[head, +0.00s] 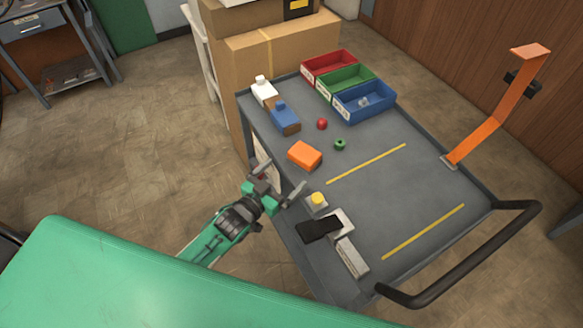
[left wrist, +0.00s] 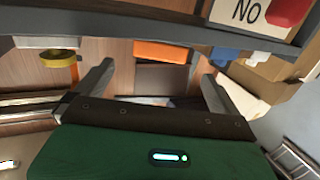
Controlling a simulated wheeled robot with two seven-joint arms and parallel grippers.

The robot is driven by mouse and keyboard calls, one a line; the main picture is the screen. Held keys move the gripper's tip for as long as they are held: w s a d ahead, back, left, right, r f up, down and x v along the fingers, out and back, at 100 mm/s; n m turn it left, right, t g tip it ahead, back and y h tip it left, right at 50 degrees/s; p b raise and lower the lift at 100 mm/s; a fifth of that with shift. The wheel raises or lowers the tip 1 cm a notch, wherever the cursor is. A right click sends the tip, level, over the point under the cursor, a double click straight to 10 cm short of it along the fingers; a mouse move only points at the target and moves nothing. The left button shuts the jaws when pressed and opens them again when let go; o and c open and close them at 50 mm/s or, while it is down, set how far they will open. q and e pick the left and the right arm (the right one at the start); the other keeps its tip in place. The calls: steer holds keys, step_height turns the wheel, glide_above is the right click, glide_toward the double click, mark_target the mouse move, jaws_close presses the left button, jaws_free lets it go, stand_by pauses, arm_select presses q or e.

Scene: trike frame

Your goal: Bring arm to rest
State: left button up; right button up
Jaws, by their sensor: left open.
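My left arm reaches up from the bottom of the head view. Its gripper (head: 281,178) is open with nothing between the fingers, just beside the left edge of the grey cart (head: 415,175). In the left wrist view the two fingers (left wrist: 157,82) stand wide apart. An orange block (head: 305,155) lies on the cart beyond the gripper and shows as an orange strip in the left wrist view (left wrist: 161,51). A small block with a yellow top (head: 317,200) stands to the gripper's right. My right gripper is not in view.
Red (head: 329,64), green (head: 345,82) and blue (head: 364,101) bins stand at the cart's far end. A black item (head: 319,229) lies near its left edge. An orange bent bracket (head: 490,115) rises at right, near a black handle (head: 470,262).

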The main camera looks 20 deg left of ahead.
arm_select(q)
steer(key=shift+v, duration=0.75)
steer(key=s+a+n+g+y, duration=0.1)
steer(key=s+a+g+y, duration=0.35)
steer(key=s, duration=0.75)
steer(key=s+a+n+g+y, duration=0.1)
steer(key=s+g+y, duration=0.1)
steer(key=s+g, duration=0.8)
step_height(320, 180, down, 29)
steer(key=s, duration=0.2)
steer(key=s+a+f, duration=0.1)
steer(key=s+f, duration=0.8)
steer(key=f, duration=0.1)
steer(key=s+a+f, duration=0.2)
steer(key=s+f, duration=0.8)
steer(key=f, duration=0.1)
steer(key=shift+s+a, duration=0.2)
steer(key=shift+a, duration=0.05)
